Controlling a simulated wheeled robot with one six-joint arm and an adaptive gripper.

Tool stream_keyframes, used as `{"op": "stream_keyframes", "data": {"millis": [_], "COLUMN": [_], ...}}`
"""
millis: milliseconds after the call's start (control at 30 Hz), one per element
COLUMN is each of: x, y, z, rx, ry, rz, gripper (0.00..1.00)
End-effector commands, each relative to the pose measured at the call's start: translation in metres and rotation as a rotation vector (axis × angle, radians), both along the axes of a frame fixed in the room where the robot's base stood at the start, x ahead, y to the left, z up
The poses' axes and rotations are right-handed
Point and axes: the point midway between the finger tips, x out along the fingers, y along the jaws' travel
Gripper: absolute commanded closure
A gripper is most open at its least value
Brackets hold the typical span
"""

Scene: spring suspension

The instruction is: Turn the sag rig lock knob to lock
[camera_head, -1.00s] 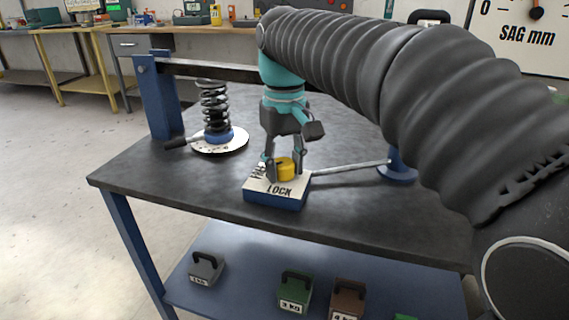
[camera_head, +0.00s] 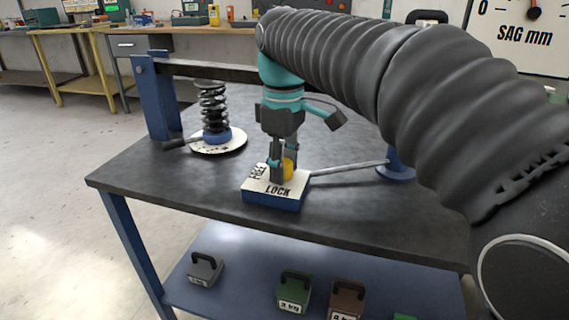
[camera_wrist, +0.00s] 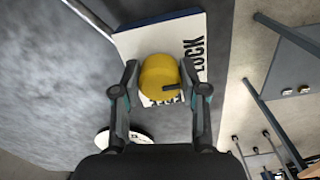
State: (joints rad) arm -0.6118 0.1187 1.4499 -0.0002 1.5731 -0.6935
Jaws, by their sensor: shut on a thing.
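The lock knob (camera_head: 289,168) is a yellow round knob on a white-topped blue block (camera_head: 275,203) at the table's front. The block is marked LOCK on its front side and FREE at its left. My gripper (camera_head: 279,172) points down with its fingers shut on the knob and partly hides it in the head view. In the wrist view the knob (camera_wrist: 157,72) sits between the two fingers of my gripper (camera_wrist: 159,65). A dark pointer mark on the knob points right in that view, toward the LOCK side, below the word.
A coil spring (camera_head: 213,110) stands on a white disc at the table's left. A metal rod (camera_head: 345,168) runs right from the block to a blue base (camera_head: 397,174). Several weights, including a green one (camera_head: 294,287), sit on the lower shelf (camera_head: 235,270). The dark tabletop's front is clear.

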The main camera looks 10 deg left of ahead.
Motion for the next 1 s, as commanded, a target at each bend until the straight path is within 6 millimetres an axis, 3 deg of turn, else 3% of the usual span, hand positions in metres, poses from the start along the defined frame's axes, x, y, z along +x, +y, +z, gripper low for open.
{"op": "stream_keyframes", "data": {"millis": [400,433,500,533,867,1000], "x": [0.000,0.000,0.000,0.000,0.000,0.001], "y": [0.001,0.001,0.001,0.001,0.000,0.000], "z": [0.000,0.000,0.000,0.000,0.002,0.014], "rx": [0.001,0.001,0.001,0.001,0.001,0.001], "ry": [0.001,0.001,0.000,0.000,0.000,-0.002], "rz": [0.009,0.009,0.008,0.008,0.006,0.006], "gripper": [0.92,0.52,0.35,0.32,0.32,0.32]}}
